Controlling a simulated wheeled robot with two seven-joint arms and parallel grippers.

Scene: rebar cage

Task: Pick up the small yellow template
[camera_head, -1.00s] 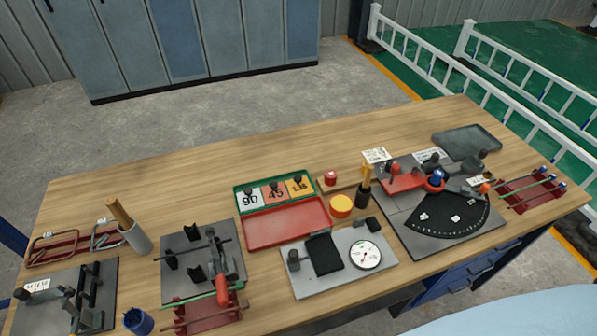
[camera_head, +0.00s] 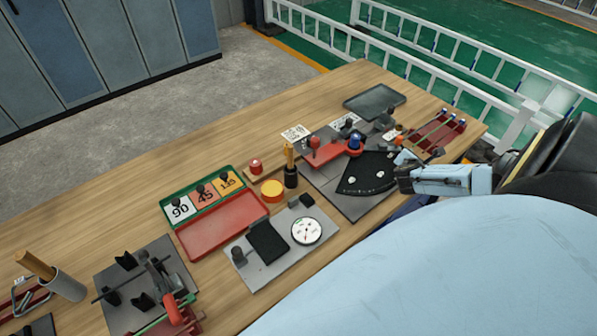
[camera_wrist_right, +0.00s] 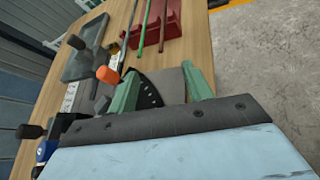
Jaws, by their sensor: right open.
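The small yellow template (camera_head: 228,183) is an orange-yellow plate marked 135 with a dark knob. It lies at the right end of the green-rimmed compartment of the tray (camera_head: 170,213), beside a salmon plate (camera_head: 206,195) marked 45 and a white plate (camera_head: 181,210) marked 90. My right gripper (camera_head: 404,170) is over the right part of the bench, near the black fan-shaped scale, well to the right of the template. In the right wrist view its two green fingers (camera_wrist_right: 161,88) are spread and hold nothing. The template does not show there. My left gripper is out of view.
Between gripper and tray stand a red-armed bending fixture (camera_head: 325,155), a black holder with a wooden-handled tool (camera_head: 291,175), a yellow round pot (camera_head: 272,191) and a dial gauge (camera_head: 306,231). A rack of rods (camera_head: 445,133) is at the right. The bench behind the tray is clear.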

